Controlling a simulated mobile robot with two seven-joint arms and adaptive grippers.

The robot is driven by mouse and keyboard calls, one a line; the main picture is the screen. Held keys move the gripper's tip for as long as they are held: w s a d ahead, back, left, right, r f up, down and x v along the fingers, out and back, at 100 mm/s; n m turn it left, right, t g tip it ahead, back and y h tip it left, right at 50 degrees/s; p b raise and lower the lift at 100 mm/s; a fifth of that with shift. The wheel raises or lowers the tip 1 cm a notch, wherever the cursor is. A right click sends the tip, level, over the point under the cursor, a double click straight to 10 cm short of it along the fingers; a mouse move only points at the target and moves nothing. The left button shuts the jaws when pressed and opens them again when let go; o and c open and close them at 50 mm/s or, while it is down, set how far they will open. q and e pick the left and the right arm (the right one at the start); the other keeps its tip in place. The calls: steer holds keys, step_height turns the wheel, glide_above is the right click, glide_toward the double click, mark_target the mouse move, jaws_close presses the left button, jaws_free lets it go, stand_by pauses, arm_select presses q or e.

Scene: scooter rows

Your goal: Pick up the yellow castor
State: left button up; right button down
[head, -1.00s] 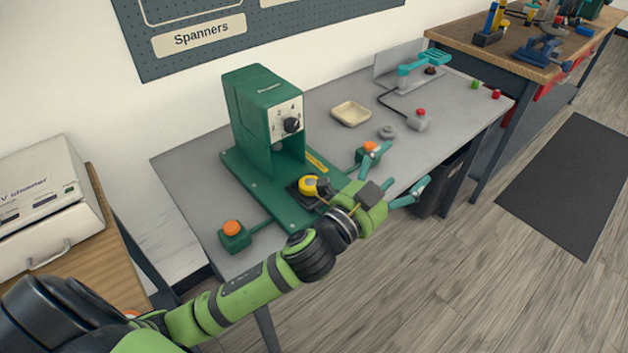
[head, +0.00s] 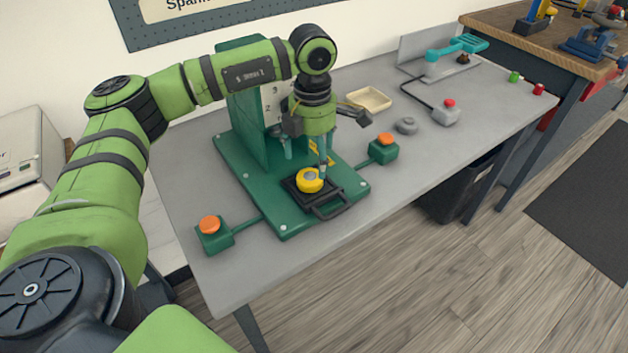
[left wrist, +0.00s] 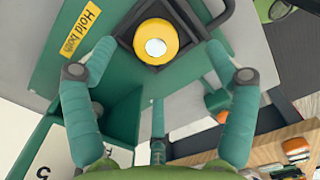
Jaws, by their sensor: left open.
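The yellow castor (head: 309,180) sits in a black holder with a handle (head: 328,209), on the green base of the press (head: 285,222). In the left wrist view the castor (left wrist: 171,31) shows as a yellow ring with a pale centre, in the upper middle. My left gripper (head: 306,160) points down just above and behind the castor, open and empty. In the left wrist view its teal fingers (left wrist: 158,55) are spread, with two tips to either side of the castor and the third finger lower down. I cannot see any touch. My right gripper is not in view.
The press column stands close behind my left gripper. Orange buttons on green boxes flank the base at left (head: 210,224) and right (head: 385,139). A cream tray (head: 369,100), a grey disc (head: 406,126) and a red-button box (head: 446,112) lie to the right. The grey table's front is clear.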

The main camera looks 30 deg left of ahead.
mark_target(309, 176)
arm_select(q)
steer(key=shift+s+a+f+p, duration=0.1)
steer(key=shift+a+f+p, duration=0.2)
steer(key=shift+f, duration=0.45)
steer(key=f, duration=0.1)
steer(key=f+p, duration=0.1)
steer(key=f, duration=0.2)
steer(key=shift+a+f, duration=0.3)
steer(key=shift+f, duration=0.3)
steer(key=shift+d, duration=0.1)
steer(key=c, duration=1.3)
